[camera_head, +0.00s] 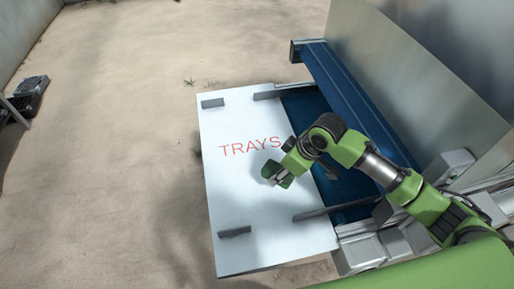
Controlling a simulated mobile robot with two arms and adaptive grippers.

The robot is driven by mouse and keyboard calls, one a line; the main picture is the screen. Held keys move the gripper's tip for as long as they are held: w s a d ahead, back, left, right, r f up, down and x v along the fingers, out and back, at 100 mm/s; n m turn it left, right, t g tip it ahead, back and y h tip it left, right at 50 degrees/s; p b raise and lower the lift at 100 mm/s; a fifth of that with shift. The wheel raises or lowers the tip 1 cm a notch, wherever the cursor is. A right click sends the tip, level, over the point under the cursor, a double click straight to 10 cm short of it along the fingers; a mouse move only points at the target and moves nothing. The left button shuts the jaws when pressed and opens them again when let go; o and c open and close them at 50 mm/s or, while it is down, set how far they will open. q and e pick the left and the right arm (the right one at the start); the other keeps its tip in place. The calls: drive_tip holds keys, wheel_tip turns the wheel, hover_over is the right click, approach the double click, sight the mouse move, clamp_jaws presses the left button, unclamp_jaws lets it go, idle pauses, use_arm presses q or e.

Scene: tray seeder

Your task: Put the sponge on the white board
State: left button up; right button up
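The white board (235,190) with red "TRAYS" lettering lies flat beside the blue machine, in the middle of the head view. My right arm reaches in from the right, and my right gripper (277,174) is over the board, just below the lettering. A small green patch shows at the gripper's end; I cannot tell whether it is a sponge or part of the gripper. The fingers are too small to tell open from shut, or whether they touch the board. No sponge can be clearly made out. My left gripper is out of view.
Dark grey guide bars (235,232) stand on the board near its edges. A blue conveyor bed (300,108) and tall metal panels are on the right. A black crate (30,90) sits at far left. The sandy floor left of the board is clear.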

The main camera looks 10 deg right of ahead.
hover_over(275, 194)
drive_tip(key=f, duration=0.3)
drive_tip(key=f+p, duration=0.1)
drive_tip(key=shift+s+d+f, duration=0.15)
drive_tip(key=shift+s+d, duration=0.15)
drive_tip(key=shift+f, duration=0.75)
wheel_tip(275, 194, down, 3)
drive_tip(key=shift+w+f+p, duration=0.15)
drive_tip(key=shift+p, duration=0.15)
drive_tip(key=shift+f, duration=0.4)
drive_tip(key=o, duration=1.1)
drive_tip(key=shift+s+f, duration=0.1)
drive_tip(key=shift+s, duration=0.15)
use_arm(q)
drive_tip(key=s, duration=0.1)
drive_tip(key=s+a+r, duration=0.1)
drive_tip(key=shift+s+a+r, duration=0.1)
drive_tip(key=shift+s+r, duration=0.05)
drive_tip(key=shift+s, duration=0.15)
use_arm(e)
drive_tip(key=shift+o, duration=0.2)
drive_tip(key=shift+w+f, duration=0.1)
drive_tip(key=shift+d, duration=0.1)
